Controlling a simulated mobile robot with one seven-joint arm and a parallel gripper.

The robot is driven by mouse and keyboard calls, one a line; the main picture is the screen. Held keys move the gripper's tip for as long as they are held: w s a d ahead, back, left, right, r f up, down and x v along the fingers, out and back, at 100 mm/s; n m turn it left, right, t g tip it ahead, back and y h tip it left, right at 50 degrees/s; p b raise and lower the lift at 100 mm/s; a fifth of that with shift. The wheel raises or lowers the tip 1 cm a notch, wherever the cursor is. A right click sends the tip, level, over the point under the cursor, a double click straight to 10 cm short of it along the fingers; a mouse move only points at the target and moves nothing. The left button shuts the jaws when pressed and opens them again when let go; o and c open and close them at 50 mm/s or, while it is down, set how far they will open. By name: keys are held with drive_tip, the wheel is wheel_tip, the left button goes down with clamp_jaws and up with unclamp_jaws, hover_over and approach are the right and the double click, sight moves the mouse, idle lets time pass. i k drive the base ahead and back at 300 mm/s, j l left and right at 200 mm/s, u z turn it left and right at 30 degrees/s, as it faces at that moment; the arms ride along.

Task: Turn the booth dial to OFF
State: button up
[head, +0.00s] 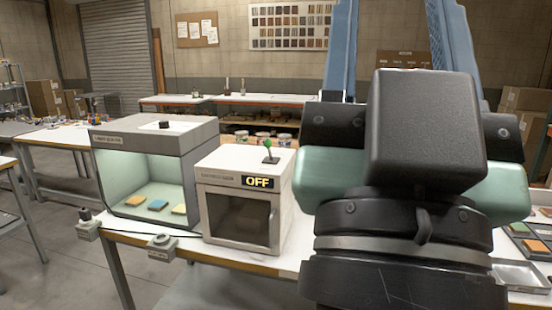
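The light booth (185,136) stands on the bench at left, a grey open-fronted box. Its inside is lit pale green, with several colored sample tiles on its floor. A black knob (164,125) sits on a white patch on its top; I cannot read its setting. Two small grey control boxes are on the bench's front edge: one with a dark knob (86,214), one with a round dial (162,240). Their labels are too small to read. My arm fills the right foreground; my gripper's fingers are not visible.
Trays (522,274) lie at far right.

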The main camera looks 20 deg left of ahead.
sight(163, 125)
drive_tip(key=i+j+u, duration=0.2)
drive_tip(key=i+j, duration=0.4)
drive_tip(key=i+j+u, duration=0.2)
drive_tip(key=i+j, duration=0.5)
drive_tip(key=i+j+u, duration=0.2)
drive_tip(key=i+j, duration=0.35)
drive_tip(key=i, duration=0.15)
